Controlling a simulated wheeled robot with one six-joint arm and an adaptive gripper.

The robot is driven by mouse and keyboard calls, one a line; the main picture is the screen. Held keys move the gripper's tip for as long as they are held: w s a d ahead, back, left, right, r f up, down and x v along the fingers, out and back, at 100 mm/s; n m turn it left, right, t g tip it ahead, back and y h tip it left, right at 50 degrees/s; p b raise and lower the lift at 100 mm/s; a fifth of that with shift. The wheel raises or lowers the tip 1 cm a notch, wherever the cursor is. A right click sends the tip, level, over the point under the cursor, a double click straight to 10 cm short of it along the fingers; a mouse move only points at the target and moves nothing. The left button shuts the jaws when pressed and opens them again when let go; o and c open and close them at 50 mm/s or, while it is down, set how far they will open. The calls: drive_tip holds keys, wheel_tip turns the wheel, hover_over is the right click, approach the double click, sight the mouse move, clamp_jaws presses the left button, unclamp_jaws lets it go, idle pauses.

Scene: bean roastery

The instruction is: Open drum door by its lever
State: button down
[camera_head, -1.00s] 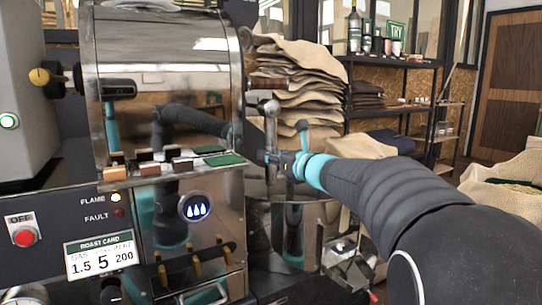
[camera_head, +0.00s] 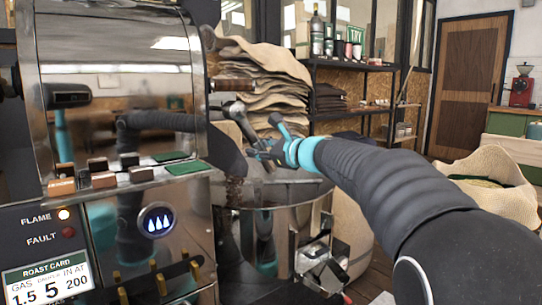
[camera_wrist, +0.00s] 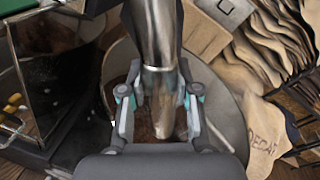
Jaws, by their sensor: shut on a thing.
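The roaster drum (camera_head: 118,75) is a shiny steel body on the left in the head view. Its lever (camera_head: 240,116) is a metal bar with a rounded top at the drum's right front, and it leans toward my gripper (camera_head: 264,152). The lever also shows in the wrist view (camera_wrist: 156,35), running down between the fingers of my gripper (camera_wrist: 157,103), which is shut on its lower end. A dark part that may be the drum door (camera_head: 226,152) sits behind the lever, partly hidden. Brown beans (camera_head: 236,190) show just below it.
A round steel cooling pan (camera_head: 285,190) stands below my gripper; brown matter lies in it. Stacked sacks (camera_head: 262,75) and a black shelf (camera_head: 365,64) stand behind. An open sack (camera_head: 492,190) is at the right. Small levers (camera_head: 160,285) stick out from the roaster front.

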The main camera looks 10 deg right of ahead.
drive_tip(key=d+r+n, duration=0.1)
drive_tip(key=n, duration=0.1)
drive_tip(key=w+d+r+n, duration=0.1)
drive_tip(key=r, duration=0.1)
drive_tip(key=w+d+r+n+h, duration=0.1)
drive_tip(key=r+n, duration=0.1)
drive_tip(key=shift+w+d+n+p, duration=0.15)
drive_tip(key=shift+d+n+p, duration=0.1)
drive_tip(key=shift+n+p, duration=0.1)
drive_tip(key=shift+w+d+r+n+h, duration=0.1)
drive_tip(key=shift+d+r+n+h, duration=0.1)
drive_tip(key=shift+r+n, duration=0.6)
drive_tip(key=shift+w+d+r+n+h, duration=0.1)
drive_tip(key=shift+d+r+n+h, duration=0.1)
drive_tip(key=shift+r+n, duration=0.6)
drive_tip(key=shift+r, duration=0.2)
drive_tip(key=c, duration=0.8)
unclamp_jaws()
drive_tip(key=v, duration=1.2)
drive_tip(key=shift+f, duration=0.2)
